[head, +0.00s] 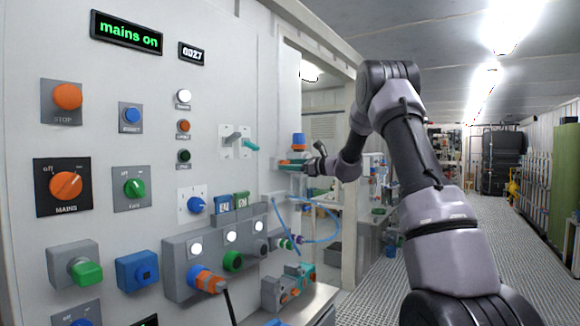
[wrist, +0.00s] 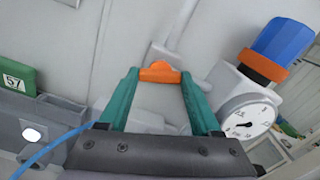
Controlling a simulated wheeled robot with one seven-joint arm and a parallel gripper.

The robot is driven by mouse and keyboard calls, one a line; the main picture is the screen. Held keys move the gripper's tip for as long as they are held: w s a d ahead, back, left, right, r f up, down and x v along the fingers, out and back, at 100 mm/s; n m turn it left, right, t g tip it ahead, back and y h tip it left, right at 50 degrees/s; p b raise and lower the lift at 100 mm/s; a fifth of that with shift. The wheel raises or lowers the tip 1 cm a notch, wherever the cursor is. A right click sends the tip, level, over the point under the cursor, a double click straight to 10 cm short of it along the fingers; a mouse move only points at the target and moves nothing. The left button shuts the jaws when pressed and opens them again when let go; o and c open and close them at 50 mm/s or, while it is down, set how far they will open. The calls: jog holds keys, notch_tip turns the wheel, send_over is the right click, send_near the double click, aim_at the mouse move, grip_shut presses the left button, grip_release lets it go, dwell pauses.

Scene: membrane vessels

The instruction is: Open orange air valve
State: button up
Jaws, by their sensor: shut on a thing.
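The orange air valve's handle (wrist: 160,73) shows in the wrist view between the tips of my two teal fingers, in front of a pale wall and a white pipe. My gripper (wrist: 160,76) is shut on this handle, with a fingertip at each side of it. The handle lies crosswise between the fingers. In the head view my gripper (head: 289,162) is small, at the far right end of the panel, and the handle cannot be told apart there. The valve body is mostly hidden.
A blue and orange knob (wrist: 277,48) and a round gauge (wrist: 246,117) stand close right of my gripper in the wrist view. A blue hose (wrist: 43,152) passes at lower left, near a green block (wrist: 18,75). The aisle floor (head: 395,290) in the head view is clear.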

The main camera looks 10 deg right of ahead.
jog(key=n, duration=1.2)
jog(key=shift+f, duration=0.1)
dwell(0.5)
jog(key=o, duration=1.4)
jog(key=shift+d, duration=0.1)
jog(key=v, duration=1)
jog(key=shift+s+d, duration=0.2)
jog(key=shift+s, duration=0.1)
